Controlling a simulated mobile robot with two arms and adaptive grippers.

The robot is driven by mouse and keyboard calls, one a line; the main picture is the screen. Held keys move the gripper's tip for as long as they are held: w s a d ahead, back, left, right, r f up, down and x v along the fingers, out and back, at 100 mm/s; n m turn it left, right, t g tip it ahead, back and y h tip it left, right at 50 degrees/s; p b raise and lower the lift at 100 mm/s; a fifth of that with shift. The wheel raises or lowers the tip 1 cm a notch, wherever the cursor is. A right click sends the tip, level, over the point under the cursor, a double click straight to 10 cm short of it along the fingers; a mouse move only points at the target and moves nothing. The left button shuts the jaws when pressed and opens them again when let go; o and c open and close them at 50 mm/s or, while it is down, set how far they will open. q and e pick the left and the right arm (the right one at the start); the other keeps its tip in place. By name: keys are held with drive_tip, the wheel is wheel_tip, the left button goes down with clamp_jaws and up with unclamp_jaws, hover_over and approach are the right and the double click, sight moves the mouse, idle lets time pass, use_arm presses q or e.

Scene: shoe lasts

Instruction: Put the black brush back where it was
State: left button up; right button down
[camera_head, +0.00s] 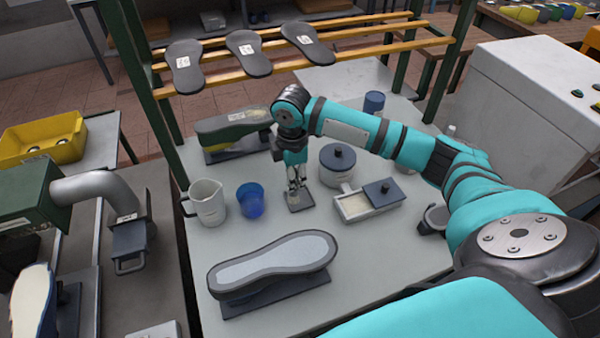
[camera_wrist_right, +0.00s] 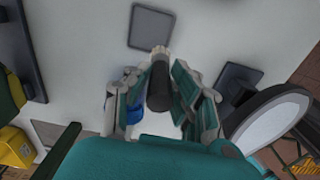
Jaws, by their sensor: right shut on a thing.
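My right gripper (camera_head: 295,184) points down over the table, just behind and above a small dark square pad (camera_head: 299,204). In the right wrist view the gripper (camera_wrist_right: 160,88) is shut on the black brush (camera_wrist_right: 160,96). The brush's dark handle lies between the fingers, and its pale bristle end points toward the pad (camera_wrist_right: 152,27). In the head view the fingers mostly hide the brush. I cannot tell whether its bristles touch the pad. My left gripper is in neither view.
A blue cup (camera_head: 250,201) and white jug (camera_head: 207,204) stand left of the gripper. A lidded pot (camera_head: 338,163) and an open box with a blue-lidded part (camera_head: 383,193) stand right. A shoe sole (camera_head: 272,263) on a stand lies in front. The table's front right is clear.

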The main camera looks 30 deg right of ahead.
drive_tip(key=shift+w+d, duration=0.45)
drive_tip(key=shift+d, duration=0.3)
drive_tip(key=f, duration=0.1)
drive_tip(key=d+f+p, duration=0.1)
drive_tip(key=w+f+p, duration=0.1)
drive_tip(key=shift+d+f, duration=0.3)
drive_tip(key=shift+f, duration=0.05)
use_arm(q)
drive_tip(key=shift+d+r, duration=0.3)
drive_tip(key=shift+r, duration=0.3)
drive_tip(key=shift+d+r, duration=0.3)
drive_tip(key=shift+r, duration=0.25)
use_arm(e)
drive_tip(key=shift+f, duration=0.1)
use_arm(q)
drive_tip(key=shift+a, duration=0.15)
use_arm(e)
drive_tip(key=shift+f, duration=0.1)
drive_tip(key=c, duration=1.2)
unclamp_jaws()
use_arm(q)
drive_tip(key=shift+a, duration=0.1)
use_arm(e)
drive_tip(key=shift+o, duration=0.2)
